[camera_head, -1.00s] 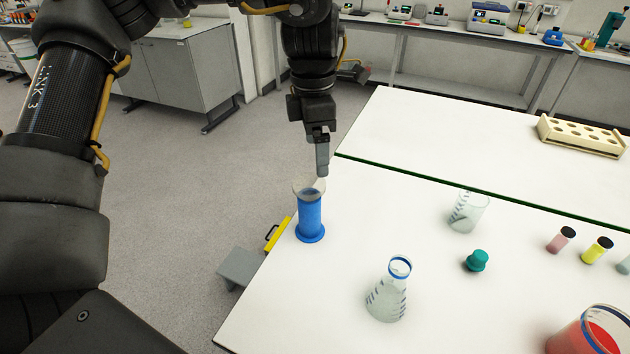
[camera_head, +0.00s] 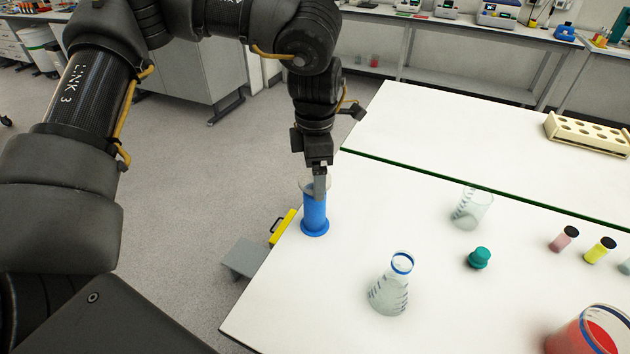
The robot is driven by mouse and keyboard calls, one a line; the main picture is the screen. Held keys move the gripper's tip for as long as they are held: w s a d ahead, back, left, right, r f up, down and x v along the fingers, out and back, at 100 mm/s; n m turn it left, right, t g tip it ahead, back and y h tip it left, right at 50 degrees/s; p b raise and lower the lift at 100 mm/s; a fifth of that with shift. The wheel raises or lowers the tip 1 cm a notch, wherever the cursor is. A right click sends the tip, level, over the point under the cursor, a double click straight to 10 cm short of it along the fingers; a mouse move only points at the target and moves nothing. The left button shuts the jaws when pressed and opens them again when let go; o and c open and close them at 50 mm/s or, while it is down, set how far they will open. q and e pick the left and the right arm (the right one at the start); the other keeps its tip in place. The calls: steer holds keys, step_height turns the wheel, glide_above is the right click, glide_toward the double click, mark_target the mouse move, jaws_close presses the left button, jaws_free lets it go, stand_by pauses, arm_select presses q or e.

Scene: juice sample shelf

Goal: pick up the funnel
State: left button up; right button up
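The funnel (camera_head: 306,186) is clear and sits in the top of a blue cylindrical stand (camera_head: 314,214) near the table's left edge. My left gripper (camera_head: 319,192) points down at the funnel, its fingers overlapping the funnel's rim in the picture. The fingers line up one behind the other, so I cannot tell whether they are apart or closed on the rim. The gripper hides part of the funnel. My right gripper is not in view.
On the white table (camera_head: 300,300) stand a conical flask (camera_head: 388,290), a clear beaker (camera_head: 470,208), a teal stopper (camera_head: 479,258), capped vials (camera_head: 600,250) and a beaker of red liquid (camera_head: 585,335). A tube rack (camera_head: 588,134) stands farther back.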

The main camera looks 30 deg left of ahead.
arm_select(q)
steer(key=shift+a+f, duration=0.1)
steer(key=shift+f, duration=1.45)
steer(key=shift+c, duration=0.3)
steer(key=c, duration=1)
steer(key=shift+r, duration=0.15)
steer(key=shift+w+r, duration=0.1)
steer(key=shift+r, duration=0.2)
step_height(320, 180, up, 2)
steer(key=s+d+r+b, duration=0.4)
steer(key=s+r, duration=0.6)
steer(key=s, duration=0.3)
steer(key=shift+d, duration=0.6)
